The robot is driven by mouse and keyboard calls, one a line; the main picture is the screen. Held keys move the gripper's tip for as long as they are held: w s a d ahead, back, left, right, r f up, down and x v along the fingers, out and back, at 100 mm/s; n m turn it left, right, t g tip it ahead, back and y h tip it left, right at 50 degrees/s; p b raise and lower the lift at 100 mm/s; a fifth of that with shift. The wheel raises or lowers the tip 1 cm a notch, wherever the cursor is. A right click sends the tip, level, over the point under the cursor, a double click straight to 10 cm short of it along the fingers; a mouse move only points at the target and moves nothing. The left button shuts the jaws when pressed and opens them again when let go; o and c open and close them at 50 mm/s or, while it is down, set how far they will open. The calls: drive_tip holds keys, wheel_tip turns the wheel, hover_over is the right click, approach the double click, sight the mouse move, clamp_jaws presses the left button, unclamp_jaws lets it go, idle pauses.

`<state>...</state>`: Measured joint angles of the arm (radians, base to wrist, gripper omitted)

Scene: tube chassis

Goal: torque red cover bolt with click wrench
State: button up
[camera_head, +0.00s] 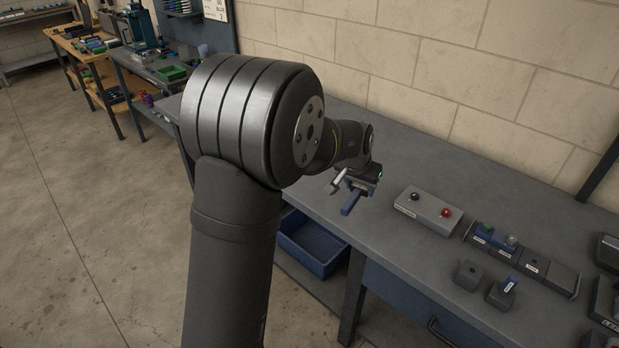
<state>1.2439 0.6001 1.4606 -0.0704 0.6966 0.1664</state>
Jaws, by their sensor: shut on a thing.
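My gripper (359,186) is at the end of my arm, over the left part of the workbench. It is shut on a tool with a blue handle (351,204), which looks like the click wrench. A silver piece shows at its left side, and my gripper hides the middle of the tool. A light grey block (428,212) with a label on its front lies on the bench to the right of my gripper. A red round bolt head (445,213) and a dark one (415,197) sit on its top. The tool is apart from the block.
A dark tray (535,273) with green-topped and labelled parts lies right of the block. Two small dark blocks (468,275) stand in front of it. A blue bin (312,245) is below the bench edge. The bench behind the block is clear.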

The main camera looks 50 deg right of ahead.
drive_tip(key=shift+s+d+f+m+g, duration=0.2)
drive_tip(key=shift+s+d+f+m, duration=0.45)
drive_tip(key=shift+s, duration=2.6)
drive_tip(key=shift+s+d+f+m+g, duration=0.3)
drive_tip(key=shift+s+d, duration=0.55)
drive_tip(key=shift+s, duration=2.45)
drive_tip(key=shift+s+d+f+m+g, duration=0.1)
drive_tip(key=shift+s+d+f+m, duration=0.55)
drive_tip(key=shift+s, duration=2.6)
drive_tip(key=shift+d+f, duration=0.15)
drive_tip(key=shift+f, duration=0.6)
drive_tip(key=o, duration=1.6)
